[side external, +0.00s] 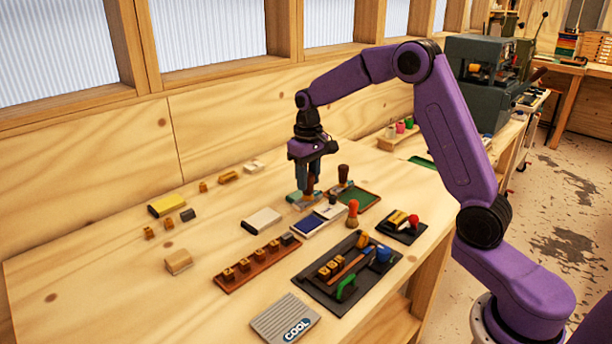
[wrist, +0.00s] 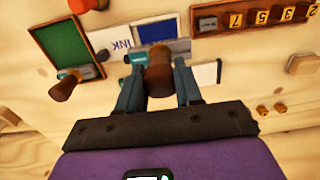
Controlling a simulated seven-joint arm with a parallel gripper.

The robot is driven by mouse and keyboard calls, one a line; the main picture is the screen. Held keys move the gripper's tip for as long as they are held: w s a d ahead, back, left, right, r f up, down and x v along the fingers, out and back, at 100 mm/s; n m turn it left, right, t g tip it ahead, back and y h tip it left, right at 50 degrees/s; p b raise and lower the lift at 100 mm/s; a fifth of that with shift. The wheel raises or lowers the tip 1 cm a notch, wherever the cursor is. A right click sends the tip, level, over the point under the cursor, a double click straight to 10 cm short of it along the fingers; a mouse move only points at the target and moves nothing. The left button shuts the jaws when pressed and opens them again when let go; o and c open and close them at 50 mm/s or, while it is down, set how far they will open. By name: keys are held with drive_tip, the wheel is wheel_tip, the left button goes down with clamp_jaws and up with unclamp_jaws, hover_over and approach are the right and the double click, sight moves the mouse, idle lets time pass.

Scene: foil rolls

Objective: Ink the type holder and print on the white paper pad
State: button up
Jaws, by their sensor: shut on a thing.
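My gripper (side external: 308,186) points down at the middle of the bench, its fingers shut on the brown handle of a type holder (side external: 311,183). In the wrist view the handle (wrist: 158,78) stands between both fingers, with the holder's teal and grey body beyond it. The blue ink pad (side external: 308,226) lies just in front of the holder; in the wrist view the pad (wrist: 155,31) is partly covered by the holder. I cannot tell whether the holder touches the bench. The white paper pad (side external: 262,221) lies to the left; it is partly hidden by a finger in the wrist view (wrist: 207,73).
A green mat (side external: 368,201) with another brown-handled holder (side external: 343,176) lies to the right. A red-handled tool (side external: 352,213) stands near the ink pad. A brown type rack (side external: 258,262) and a black tray (side external: 325,298) are in front. Small blocks lie at left.

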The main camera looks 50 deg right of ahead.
sight(308, 194)
drive_tip(key=shift+f, duration=2.5)
drive_tip(key=shift+f, duration=0.55)
drive_tip(key=shift+r, duration=0.1)
drive_tip(key=shift+r, duration=3.45)
drive_tip(key=w+a, duration=0.8)
drive_tip(key=w, duration=0.3)
drive_tip(key=shift+f, duration=2.85)
drive_tip(key=shift+f, duration=0.5)
